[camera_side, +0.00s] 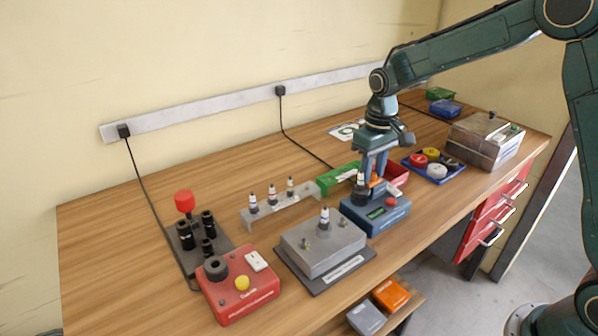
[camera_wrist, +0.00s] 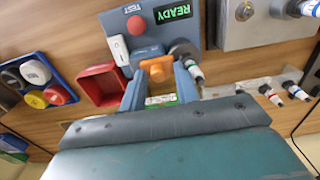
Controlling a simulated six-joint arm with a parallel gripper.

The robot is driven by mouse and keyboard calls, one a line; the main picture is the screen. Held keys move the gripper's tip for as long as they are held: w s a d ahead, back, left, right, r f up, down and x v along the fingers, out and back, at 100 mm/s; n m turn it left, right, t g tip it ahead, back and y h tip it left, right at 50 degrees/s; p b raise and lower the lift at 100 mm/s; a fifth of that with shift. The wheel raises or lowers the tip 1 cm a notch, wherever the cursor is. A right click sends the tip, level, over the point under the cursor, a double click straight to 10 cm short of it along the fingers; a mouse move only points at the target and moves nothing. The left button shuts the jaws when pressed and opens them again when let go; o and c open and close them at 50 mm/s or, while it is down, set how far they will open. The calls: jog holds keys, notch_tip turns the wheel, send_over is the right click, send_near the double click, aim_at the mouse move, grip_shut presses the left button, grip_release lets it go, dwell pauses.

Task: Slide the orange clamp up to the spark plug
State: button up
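The orange clamp (camera_wrist: 157,69) is on the blue tester (camera_wrist: 160,18), between my gripper's two blue fingers. My gripper (camera_side: 374,178) points down over the tester, and the fingers lie close against both sides of the clamp, with no clear gap showing. In the wrist view my gripper (camera_wrist: 158,80) partly covers the clamp. The spark plug (camera_wrist: 194,72), white with a blue band, stands in a dark round socket beside the right finger. In the side view the plug (camera_side: 361,180) stands just left of the fingers. Some space shows between clamp and plug, with the finger between them.
The tester has a green READY display (camera_wrist: 173,12), a red button (camera_wrist: 136,25) and a white switch (camera_wrist: 118,50). A red bin (camera_side: 396,174) and a green box (camera_side: 338,178) stand close by. A plug rack (camera_side: 282,207) and a grey block (camera_side: 322,247) stand to the left.

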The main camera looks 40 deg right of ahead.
jog(key=shift+r, duration=4)
jog(key=s+a+r+t, duration=0.1)
jog(key=s+r, duration=0.3)
jog(key=s, duration=0.3)
jog(key=s+r+t, duration=0.2)
jog(key=s+r, duration=0.2)
jog(key=s, duration=0.2)
jog(key=s+a+f+t, duration=0.1)
jog(key=s+f+t, duration=0.1)
jog(key=s, duration=1.2)
jog(key=shift+s+t, duration=0.3)
jog(key=shift+s, duration=0.1)
jog(key=shift+a+f, duration=0.1)
